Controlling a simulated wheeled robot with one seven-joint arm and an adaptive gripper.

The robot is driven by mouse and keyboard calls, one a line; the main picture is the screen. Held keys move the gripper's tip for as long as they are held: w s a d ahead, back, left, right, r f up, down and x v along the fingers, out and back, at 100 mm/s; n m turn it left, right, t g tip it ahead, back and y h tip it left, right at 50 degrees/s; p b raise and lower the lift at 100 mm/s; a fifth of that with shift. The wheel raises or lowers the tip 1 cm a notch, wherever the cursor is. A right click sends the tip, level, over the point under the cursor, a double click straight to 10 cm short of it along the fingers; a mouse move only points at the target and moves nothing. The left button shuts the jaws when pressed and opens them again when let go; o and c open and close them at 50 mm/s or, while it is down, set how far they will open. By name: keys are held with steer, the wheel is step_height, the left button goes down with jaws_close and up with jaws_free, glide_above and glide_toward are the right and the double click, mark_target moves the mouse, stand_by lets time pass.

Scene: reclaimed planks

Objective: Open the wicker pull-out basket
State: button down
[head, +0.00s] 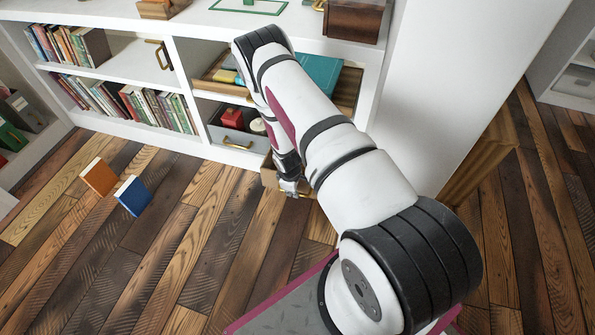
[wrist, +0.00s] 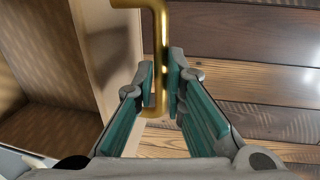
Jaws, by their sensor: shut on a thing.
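The pull-out basket (head: 268,174) is low in the white shelf unit, mostly hidden behind my arm in the head view. In the wrist view its tan front panel (wrist: 112,45) stands beside an open brown interior with a fine pattern, so it looks at least partly out. A brass bar handle (wrist: 154,22) is on its front. My gripper (wrist: 160,88) is shut on this handle, with one finger on each side of the bar. In the head view my gripper (head: 290,187) is at the basket's front, close above the floor.
An open grey drawer (head: 228,136) with a red item is left of my arm. Orange (head: 99,177) and blue (head: 133,197) books stand on the plank floor. Shelves of books (head: 140,108) are at left. A white side panel (head: 430,90) is at right.

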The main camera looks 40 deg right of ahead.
steer(key=s+a, duration=0.1)
steer(key=a, duration=0.1)
steer(key=s+a+p, duration=0.1)
steer(key=s+a, duration=0.1)
steer(key=shift+s+a, duration=0.3)
steer(key=shift+a, duration=0.1)
steer(key=c, duration=1.7)
jaws_free()
steer(key=shift+o, duration=0.2)
step_height(320, 180, up, 12)
steer(key=s+a, duration=0.1)
steer(key=shift+s+a, duration=0.2)
steer(key=shift+a, duration=0.2)
steer(key=shift+f, duration=0.1)
